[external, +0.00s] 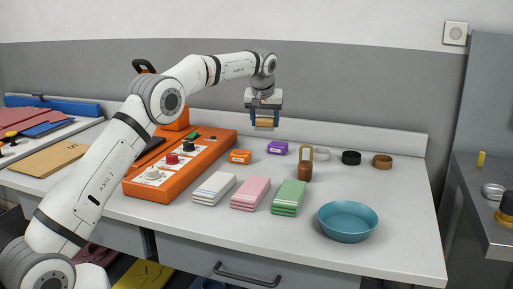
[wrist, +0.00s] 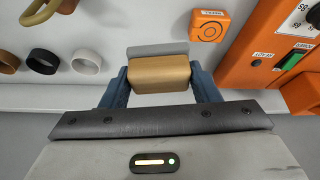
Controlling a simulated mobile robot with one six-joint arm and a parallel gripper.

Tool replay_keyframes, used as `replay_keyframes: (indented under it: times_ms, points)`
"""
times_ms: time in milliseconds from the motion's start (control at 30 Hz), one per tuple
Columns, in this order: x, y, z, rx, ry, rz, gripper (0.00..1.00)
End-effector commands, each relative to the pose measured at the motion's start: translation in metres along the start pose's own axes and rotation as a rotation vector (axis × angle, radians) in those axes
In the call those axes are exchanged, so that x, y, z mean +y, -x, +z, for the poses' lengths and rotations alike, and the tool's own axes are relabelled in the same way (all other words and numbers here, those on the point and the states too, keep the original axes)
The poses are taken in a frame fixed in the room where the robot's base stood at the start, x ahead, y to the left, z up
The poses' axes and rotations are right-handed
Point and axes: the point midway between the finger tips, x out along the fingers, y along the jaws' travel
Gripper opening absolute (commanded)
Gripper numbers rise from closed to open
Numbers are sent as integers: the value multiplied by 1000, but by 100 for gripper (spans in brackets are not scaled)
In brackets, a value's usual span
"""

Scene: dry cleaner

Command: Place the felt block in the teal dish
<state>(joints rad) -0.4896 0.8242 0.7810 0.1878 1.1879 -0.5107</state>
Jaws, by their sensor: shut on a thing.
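The felt block (external: 265,122) is a small tan, wood-like block held up in the air above the back part of the counter. In the wrist view the block (wrist: 160,72) sits between two blue fingers, with a grey layer along its far side. My gripper (external: 264,114) is shut on it; the fingers also show in the wrist view (wrist: 160,82). The teal dish (external: 348,220) is a round, shallow, empty bowl at the front right of the counter, well right of and nearer than my gripper. The dish is outside the wrist view.
Folded white (external: 213,188), pink (external: 250,193) and green (external: 288,197) stacks lie left of the dish. An orange control box (external: 180,165) is at left.

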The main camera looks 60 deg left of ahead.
Motion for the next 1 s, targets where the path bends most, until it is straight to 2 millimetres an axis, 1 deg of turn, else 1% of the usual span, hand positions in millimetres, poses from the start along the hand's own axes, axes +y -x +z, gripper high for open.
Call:
replay_keyframes:
  times_ms: [100, 133, 367, 467, 533, 667, 700, 767, 800, 867, 900, 1000]
  points:
    - [0, 17, -7, 2, 0, 1, 33]
    - [4, 20, -5, 0, -7, 3, 33]
    - [48, 32, 22, -1, -72, 28, 33]
    - [71, 39, 38, -1, -110, 42, 33]
    - [90, 46, 53, 0, -141, 56, 33]
    - [132, 63, 91, 0, -217, 86, 33]
    - [146, 69, 105, 0, -245, 97, 33]
    - [167, 80, 129, 0, -288, 114, 33]
    - [179, 86, 146, 0, -317, 126, 33]
    - [196, 96, 170, 0, -357, 143, 33]
    - [206, 102, 185, 0, -382, 154, 33]
    - [225, 114, 219, 0, -434, 177, 33]
